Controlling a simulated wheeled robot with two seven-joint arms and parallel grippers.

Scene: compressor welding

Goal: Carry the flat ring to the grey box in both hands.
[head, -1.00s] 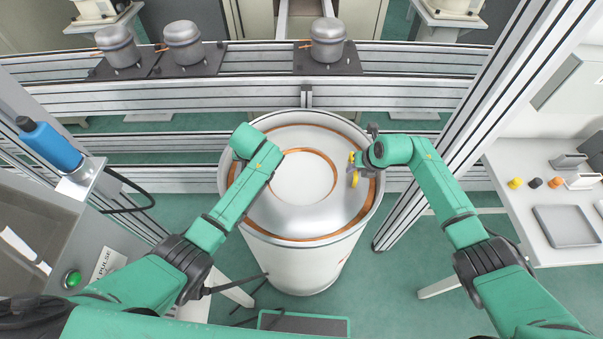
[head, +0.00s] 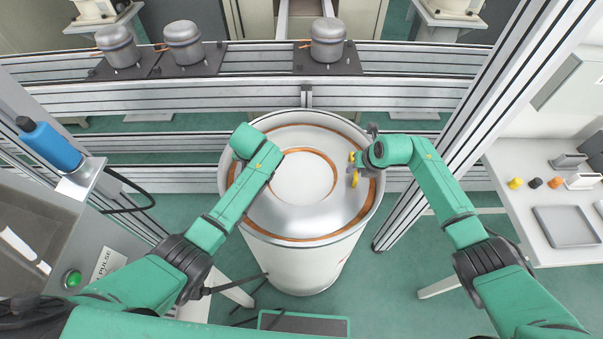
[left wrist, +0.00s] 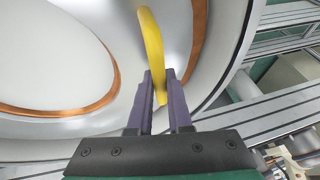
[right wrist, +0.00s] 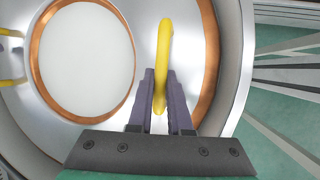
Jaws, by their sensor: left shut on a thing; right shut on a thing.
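The flat ring (head: 318,217) is a silver disc with a round middle opening. It lies at the top of the white drum (head: 300,262), with copper-coloured bands at its inner and outer edges. My right gripper (head: 357,168) is at its right side, shut on a yellow handle (right wrist: 162,55) of the ring. My left gripper (left wrist: 159,72) is shut on the other yellow handle (left wrist: 151,40); in the head view my own arm hides it. I cannot tell whether the ring is raised. A grey box-like unit (head: 25,195) stands at the left.
An aluminium rail frame (head: 260,97) runs behind the drum, carrying several grey compressors (head: 328,40). An upright post (head: 455,130) stands to the right. A white table (head: 520,190) with a grey tray (head: 566,226) is at far right. A blue cylinder (head: 50,145) is at left.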

